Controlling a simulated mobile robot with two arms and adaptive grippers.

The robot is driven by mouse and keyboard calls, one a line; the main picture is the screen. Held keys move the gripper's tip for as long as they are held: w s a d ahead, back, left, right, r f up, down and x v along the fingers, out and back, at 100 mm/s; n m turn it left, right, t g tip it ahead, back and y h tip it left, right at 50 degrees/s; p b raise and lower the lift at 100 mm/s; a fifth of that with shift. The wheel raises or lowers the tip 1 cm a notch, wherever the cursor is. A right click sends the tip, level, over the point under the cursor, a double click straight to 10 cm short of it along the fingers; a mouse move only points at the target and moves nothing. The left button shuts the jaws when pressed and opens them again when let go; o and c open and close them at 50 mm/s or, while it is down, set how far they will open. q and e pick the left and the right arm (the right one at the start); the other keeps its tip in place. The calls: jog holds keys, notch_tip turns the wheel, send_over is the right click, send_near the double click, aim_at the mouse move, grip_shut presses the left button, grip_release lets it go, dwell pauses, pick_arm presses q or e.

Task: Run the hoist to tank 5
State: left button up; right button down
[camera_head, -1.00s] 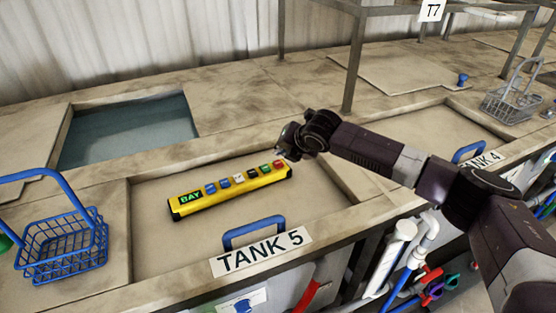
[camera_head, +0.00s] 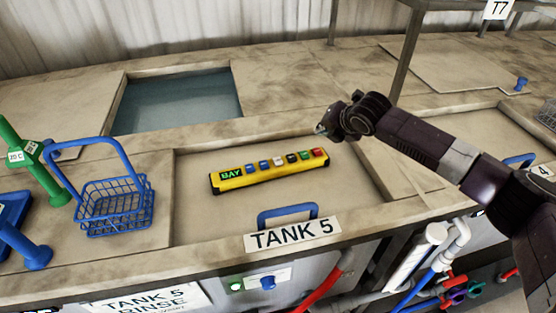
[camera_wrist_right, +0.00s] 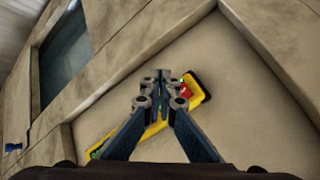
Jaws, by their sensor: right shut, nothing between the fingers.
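The yellow hoist pendant (camera_head: 268,177) lies on the lid of tank 5 (camera_head: 215,222). It has a small display reading BAY and a row of coloured buttons, with a red one at its right end. The lid has a blue handle (camera_head: 287,213) above the TANK 5 label (camera_head: 292,235). My right gripper (camera_head: 322,130) is shut and empty, above and beyond the pendant's right end. In the right wrist view the shut fingers (camera_wrist_right: 160,78) cover part of the pendant (camera_wrist_right: 197,92); its red button shows beside the fingertips. My left gripper is out of view.
A blue wire basket (camera_head: 115,207) stands left of the lid, near a green stand (camera_head: 38,160). An open tank of liquid (camera_head: 178,105) lies behind. A frame post (camera_head: 408,55) rises behind my right arm. Pipes and valves (camera_head: 450,285) run below the front edge.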

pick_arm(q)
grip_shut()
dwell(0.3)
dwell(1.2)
